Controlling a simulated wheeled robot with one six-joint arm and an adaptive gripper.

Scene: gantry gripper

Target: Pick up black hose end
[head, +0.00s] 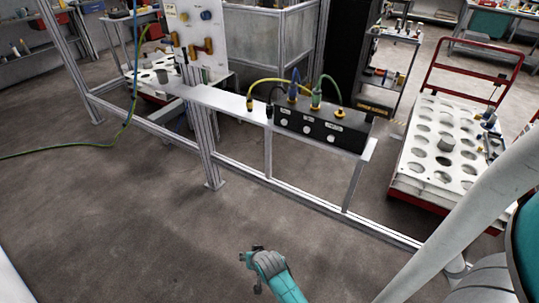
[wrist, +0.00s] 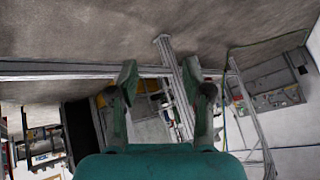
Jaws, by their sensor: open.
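The black hose end (head: 269,110) shows in the head view at the left end of a black connector box (head: 318,124). Its thin black hose curves up toward the top of the box; I cannot tell whether the end hangs free or touches the box. My gripper (head: 250,271) is low in front of the frame, well apart from the hose end, above the floor. In the wrist view its two fingers (wrist: 160,77) are spread with nothing between them. I cannot make out the hose end in the wrist view.
Yellow (head: 250,104), blue (head: 293,98) and green (head: 315,106) hose ends are around the box. An aluminium frame (head: 213,160) with a lower rail stands before my gripper. A red trolley with a white perforated top (head: 416,180) is at right. Floor in front is clear.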

